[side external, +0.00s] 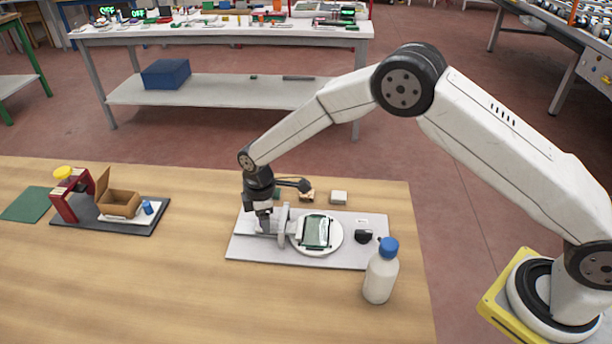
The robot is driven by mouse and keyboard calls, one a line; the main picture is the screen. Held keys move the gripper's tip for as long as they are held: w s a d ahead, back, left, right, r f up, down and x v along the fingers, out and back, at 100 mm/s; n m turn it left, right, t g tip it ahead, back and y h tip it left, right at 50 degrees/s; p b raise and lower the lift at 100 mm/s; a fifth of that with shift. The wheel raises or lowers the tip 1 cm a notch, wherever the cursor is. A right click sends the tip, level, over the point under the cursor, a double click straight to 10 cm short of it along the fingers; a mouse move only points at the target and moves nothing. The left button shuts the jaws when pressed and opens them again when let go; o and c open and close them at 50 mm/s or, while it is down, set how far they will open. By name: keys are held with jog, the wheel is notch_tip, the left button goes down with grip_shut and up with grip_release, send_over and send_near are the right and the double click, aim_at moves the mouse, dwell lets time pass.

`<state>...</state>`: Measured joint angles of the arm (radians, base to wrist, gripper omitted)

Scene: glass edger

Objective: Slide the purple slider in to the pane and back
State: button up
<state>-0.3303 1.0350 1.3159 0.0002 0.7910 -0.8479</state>
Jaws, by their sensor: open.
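The glass edger's light grey base plate (375,258) lies on the wooden table. A greenish square pane (315,231) rests on a round white plate (333,245) in its middle. An upright pale disc (284,224) stands just left of the pane. My gripper (265,228) points down at the left part of the edger, left of the disc. It is open, with its fingertips low near a grey rail (246,225). I cannot make out any purple slider; my gripper covers part of that area, and the details are too small to tell.
A white bottle with a blue cap (380,272) stands at the base plate's front right corner. A black knob (363,237) is on the plate's right part. Small blocks (339,198) lie behind it. A dark tray (135,226) with an open box is far left. The table between is clear.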

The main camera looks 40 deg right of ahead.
jog(key=shift+c, duration=0.2)
grip_shut()
dwell(1.3)
